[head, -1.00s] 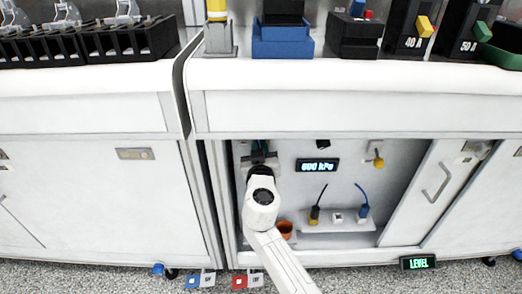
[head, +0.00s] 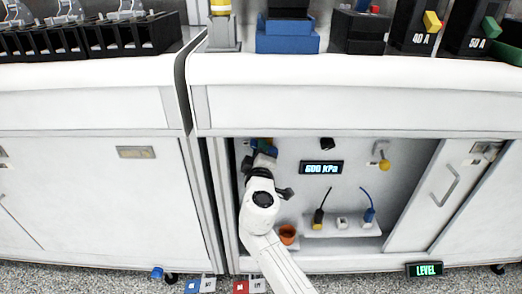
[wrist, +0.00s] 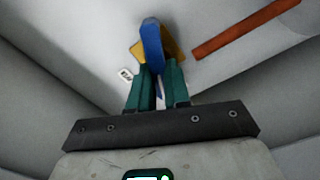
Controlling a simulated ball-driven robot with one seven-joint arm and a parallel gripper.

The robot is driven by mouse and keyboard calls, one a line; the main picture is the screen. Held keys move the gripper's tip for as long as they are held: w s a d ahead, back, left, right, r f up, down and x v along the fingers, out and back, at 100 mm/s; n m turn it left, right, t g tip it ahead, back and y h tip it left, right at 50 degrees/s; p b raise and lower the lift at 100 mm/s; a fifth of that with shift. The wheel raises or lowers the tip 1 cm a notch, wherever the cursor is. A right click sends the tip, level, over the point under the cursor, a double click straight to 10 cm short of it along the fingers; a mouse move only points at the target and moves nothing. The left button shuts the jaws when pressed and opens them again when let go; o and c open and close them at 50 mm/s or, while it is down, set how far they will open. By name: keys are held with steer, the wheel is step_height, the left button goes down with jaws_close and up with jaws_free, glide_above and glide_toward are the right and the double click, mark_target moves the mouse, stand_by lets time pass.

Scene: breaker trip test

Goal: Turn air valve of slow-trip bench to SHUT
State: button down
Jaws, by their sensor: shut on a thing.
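The air valve shows in the wrist view as a blue handle (wrist: 152,38) in front of a yellow plate (wrist: 172,52). My gripper (wrist: 158,76) has its green fingers shut on the blue handle. In the head view my gripper (head: 263,150) is inside the open cabinet at its upper left, and my wrist hides most of the valve. A small label (wrist: 125,75) lies left of the handle, too small to read. A display (head: 321,168) in the cabinet reads 600 kPa.
A red-brown bar (wrist: 246,28) runs right of the valve. An orange cup (head: 288,234) stands beside my arm. A shelf (head: 330,231) holds yellow and blue plugs. A yellow knob (head: 384,165) hangs at right. The cabinet's left wall is close to my arm.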

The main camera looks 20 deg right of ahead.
steer(key=n, duration=0.4)
steer(key=shift+a+f+n+p, duration=0.15)
steer(key=shift+f+n+p, duration=0.15)
steer(key=shift+n, duration=0.1)
stand_by(0.4)
steer(key=c, duration=1.1)
jaws_free()
steer(key=p+v, duration=0.2)
steer(key=v, duration=0.8)
steer(key=shift+s+a+p, duration=0.1)
steer(key=shift+s+p, duration=0.25)
steer(key=shift+p, duration=0.05)
